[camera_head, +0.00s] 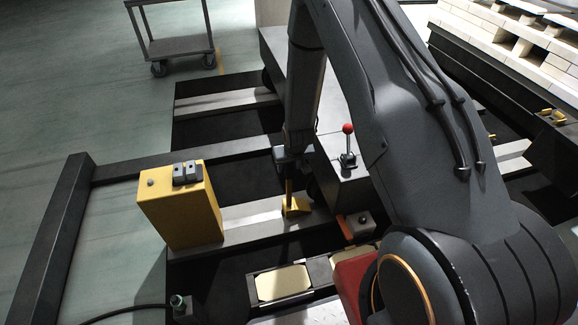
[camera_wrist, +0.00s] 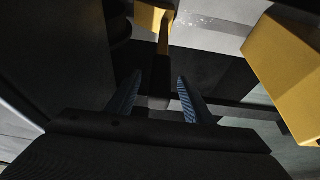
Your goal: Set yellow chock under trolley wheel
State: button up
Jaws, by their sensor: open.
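The yellow chock (camera_head: 297,206) rests on a pale rail (camera_head: 245,219), beside a dark trolley wheel (camera_head: 313,188) that is partly hidden. I cannot tell whether they touch. A handle rises from the chock toward my gripper (camera_head: 290,160). In the wrist view the chock (camera_wrist: 153,18) is at the top, partly cut off, and its handle with a dark grip (camera_wrist: 161,75) points down between the fingers. My gripper (camera_wrist: 158,92) is open there, its blue-grey fingers apart on either side of the grip's lower end. The grey trolley (camera_head: 335,145) stands behind and right.
A yellow box (camera_head: 180,212) with grey fittings stands left of the chock; it also shows in the wrist view (camera_wrist: 288,75). A red-knobbed lever (camera_head: 348,145) stands on the trolley. A dark frame beam (camera_head: 55,240) edges the left. A cart (camera_head: 180,45) stands at the back.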

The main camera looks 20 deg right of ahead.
jog(key=shift+p+v, duration=1)
jog(key=shift+v, duration=0.35)
jog(key=p+v, duration=0.1)
jog(key=v, duration=0.6)
jog(key=shift+s+r, duration=0.2)
jog(key=shift+r, duration=0.1)
